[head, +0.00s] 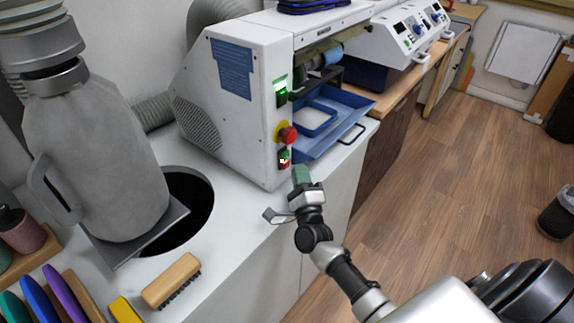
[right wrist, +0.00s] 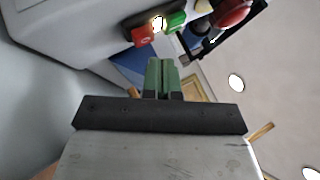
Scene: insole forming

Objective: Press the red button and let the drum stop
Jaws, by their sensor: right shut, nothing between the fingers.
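The white machine (head: 225,95) stands on the bench. A small switch on its front edge has a red button (head: 284,163) below a green part. In the right wrist view this red button (right wrist: 139,36) sits beside a lit spot and a green button (right wrist: 174,20). A larger red mushroom knob (head: 289,135) on a yellow base is just above the switch. A pale blue roller (head: 333,54), perhaps the drum, shows in the machine's opening; whether it turns cannot be told. My right gripper (head: 300,174) is shut and empty, its green fingertips just below the switch, apart from it. My left gripper is out of view.
A blue tray (head: 350,103) with a handle juts from the machine, close to my right gripper. A brush (head: 171,281) lies in front. The wooden floor at right is mostly clear.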

